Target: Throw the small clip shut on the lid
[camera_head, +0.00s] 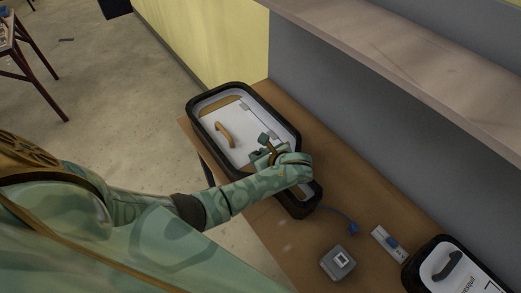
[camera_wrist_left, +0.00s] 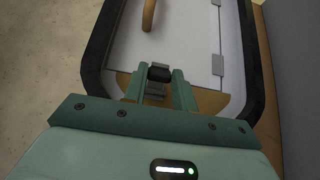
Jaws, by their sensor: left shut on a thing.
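The lightbox (camera_head: 192,108) is a black-rimmed case on the brown bench, with a white lid (camera_head: 246,142) that carries a tan curved handle (camera_head: 224,134). The lid lies flat in the rim and also shows in the left wrist view (camera_wrist_left: 180,40). My left gripper (camera_head: 266,148) is over the near end of the lid. In the left wrist view my left gripper (camera_wrist_left: 161,74) is shut on the small clip (camera_wrist_left: 158,74), a dark piece with grey metal below it. In the head view my gripper and arm hide the clip. My right gripper is in neither view.
A blue plug on a cord (camera_head: 353,228), a grey square switch box (camera_head: 338,262) and a white strip with a blue part (camera_head: 389,243) lie on the bench. A second black-rimmed case (camera_head: 452,268) is at lower right. A grey wall and shelf (camera_head: 400,60) border the bench.

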